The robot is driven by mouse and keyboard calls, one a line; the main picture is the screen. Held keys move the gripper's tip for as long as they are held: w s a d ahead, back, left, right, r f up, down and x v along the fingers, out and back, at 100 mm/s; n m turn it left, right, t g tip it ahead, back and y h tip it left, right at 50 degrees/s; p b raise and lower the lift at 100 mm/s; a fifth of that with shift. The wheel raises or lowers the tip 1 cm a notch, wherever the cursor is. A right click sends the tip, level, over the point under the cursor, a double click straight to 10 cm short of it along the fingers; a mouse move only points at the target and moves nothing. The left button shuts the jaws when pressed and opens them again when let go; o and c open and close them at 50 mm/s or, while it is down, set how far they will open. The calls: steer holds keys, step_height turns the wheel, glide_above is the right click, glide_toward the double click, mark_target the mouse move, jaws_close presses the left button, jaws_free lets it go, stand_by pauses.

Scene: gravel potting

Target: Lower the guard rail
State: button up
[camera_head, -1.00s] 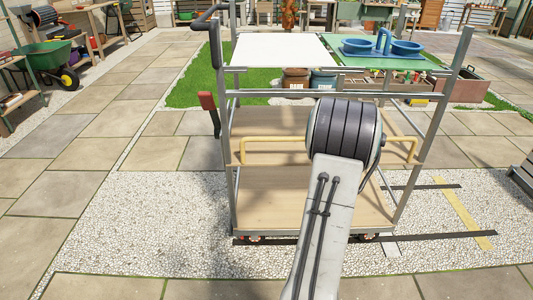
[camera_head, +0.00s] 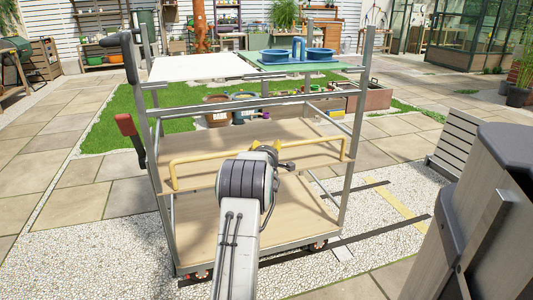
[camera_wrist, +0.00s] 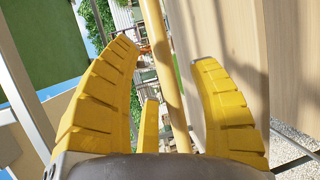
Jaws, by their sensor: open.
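The guard rail is a yellow bar (camera_head: 205,154) with bent ends, running across the near side of a metal-framed cart (camera_head: 158,205), above its lower wooden shelf. My gripper (camera_head: 268,150) is at the middle of the rail in the head view, partly hidden by my arm. In the wrist view, the yellow rail (camera_wrist: 168,75) runs between the spread yellow fingers of my gripper (camera_wrist: 165,54). The fingers are open, with gaps visible on both sides of the bar. I cannot tell whether the palm touches it.
A red-tipped lever (camera_head: 130,135) and a dark handle (camera_head: 130,55) are on the cart's left side. Blue bowls (camera_head: 320,55) sit on the green top. Pots (camera_head: 217,112) and a planter box (camera_head: 370,97) stand behind. Paving at left is open.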

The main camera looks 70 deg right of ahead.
steer(key=shift+b+x, duration=0.35)
steer(key=shift+x, duration=1.35)
jaws_close()
